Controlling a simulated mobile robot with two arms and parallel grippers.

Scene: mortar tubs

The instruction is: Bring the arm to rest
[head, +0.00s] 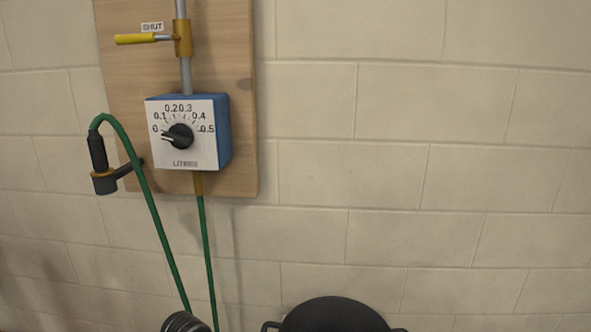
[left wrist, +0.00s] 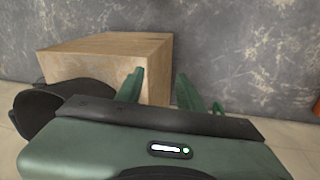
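My left gripper (left wrist: 160,80) shows in the left wrist view with its two green fingers apart and nothing between them. It points towards a wooden box (left wrist: 105,48) on the floor by a grey wall. How far the fingers are from the box is hard to tell. Neither gripper can be made out in the head view. My right gripper is in no view.
A wooden board (head: 240,120) on the block wall carries a blue dial box (head: 222,130), a yellow valve lever (head: 135,39) marked SHUT and a hung nozzle (head: 98,155) on a green hose (head: 150,205). A black tub (head: 335,315) stands below.

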